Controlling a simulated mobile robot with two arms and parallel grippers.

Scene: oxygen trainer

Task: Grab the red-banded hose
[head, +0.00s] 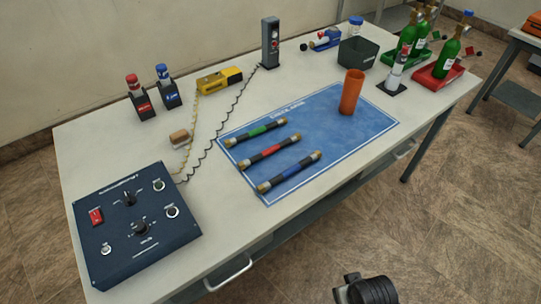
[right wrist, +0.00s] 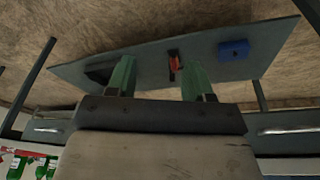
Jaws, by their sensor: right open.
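The red-banded hose (head: 270,152) is a short black piece with brass-coloured ends and a red band around its middle. It lies on the blue mat (head: 345,135), between a green-banded hose (head: 256,132) and a blue-banded hose (head: 289,171). Nothing touches it. My right gripper (right wrist: 160,80) shows in the right wrist view with its two green fingers apart and nothing between them. The hose is not visible in that view. My left gripper is in neither view.
An orange cup (head: 351,92) stands on the mat's far right. A dark control box (head: 133,222) sits at the table's front left, with a coiled cord running back. A dark part of my arm shows at the bottom.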

